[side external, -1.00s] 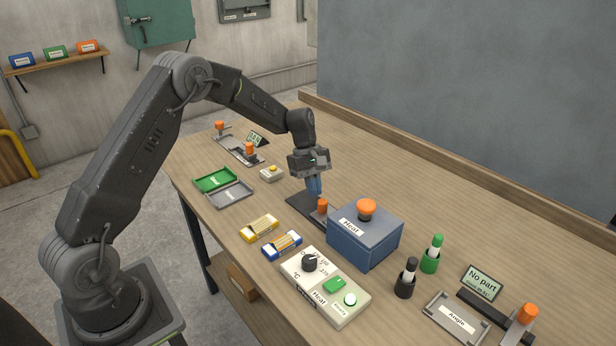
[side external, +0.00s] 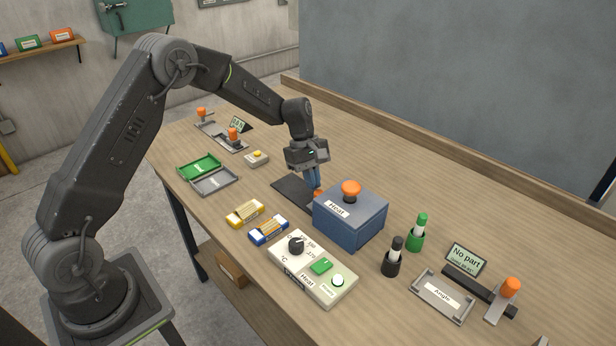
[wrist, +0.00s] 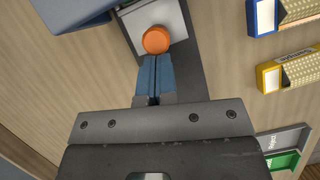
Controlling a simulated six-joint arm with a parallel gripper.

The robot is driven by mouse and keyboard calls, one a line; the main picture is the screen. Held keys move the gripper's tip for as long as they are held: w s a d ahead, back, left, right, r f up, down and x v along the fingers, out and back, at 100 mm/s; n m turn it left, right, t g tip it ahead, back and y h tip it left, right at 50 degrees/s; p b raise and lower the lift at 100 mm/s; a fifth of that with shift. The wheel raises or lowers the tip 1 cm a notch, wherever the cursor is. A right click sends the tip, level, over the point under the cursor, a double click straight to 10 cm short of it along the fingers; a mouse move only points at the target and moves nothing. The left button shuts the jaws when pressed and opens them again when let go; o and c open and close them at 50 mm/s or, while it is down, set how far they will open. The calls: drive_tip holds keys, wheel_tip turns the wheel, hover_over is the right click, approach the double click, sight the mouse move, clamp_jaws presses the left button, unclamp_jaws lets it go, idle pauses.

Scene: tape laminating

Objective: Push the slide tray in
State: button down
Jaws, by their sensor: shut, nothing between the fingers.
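The blue box labelled Heat (side external: 350,222) stands mid-bench with an orange knob on its lid. A dark base strip (side external: 289,188) runs out from its left side. The slide tray's orange knob (side external: 317,194) is low beside the box, partly hidden by the box and my fingers. In the wrist view the knob (wrist: 156,40) sits on the tray's light grey plate (wrist: 174,20), over the dark base. My gripper (wrist: 153,62) is shut and empty, its fingertips right behind the knob on the side away from the box. Whether they touch cannot be told.
Yellow (side external: 245,213) and blue (side external: 268,230) cartons lie left of the box. The heat control panel (side external: 311,269) is in front. Black (side external: 392,257) and green (side external: 416,233) capped holders stand to the right. The bench behind the box is clear.

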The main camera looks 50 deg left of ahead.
sight(303, 188)
drive_tip(key=shift+a, duration=0.1)
drive_tip(key=shift+a, duration=0.3)
drive_tip(key=a, duration=0.1)
drive_tip(key=a+r, duration=0.1)
drive_tip(key=w+a, duration=0.1)
drive_tip(key=shift+a+r, duration=0.15)
drive_tip(key=shift+a, duration=0.25)
drive_tip(key=c, duration=1.8)
unclamp_jaws()
drive_tip(key=v, duration=0.8)
drive_tip(key=shift+r, duration=0.15)
drive_tip(key=o, duration=0.4)
drive_tip(key=d, duration=0.1)
drive_tip(key=d+r, duration=0.1)
drive_tip(key=d, duration=0.1)
drive_tip(key=s+d+r, duration=0.1)
drive_tip(key=d, duration=0.1)
drive_tip(key=shift+o, duration=0.9)
drive_tip(key=shift+f, duration=0.2)
drive_tip(key=o, duration=0.3)
drive_tip(key=x, duration=1.3)
drive_tip(key=shift+d+f, duration=0.1)
drive_tip(key=shift+f, duration=0.05)
clamp_jaws()
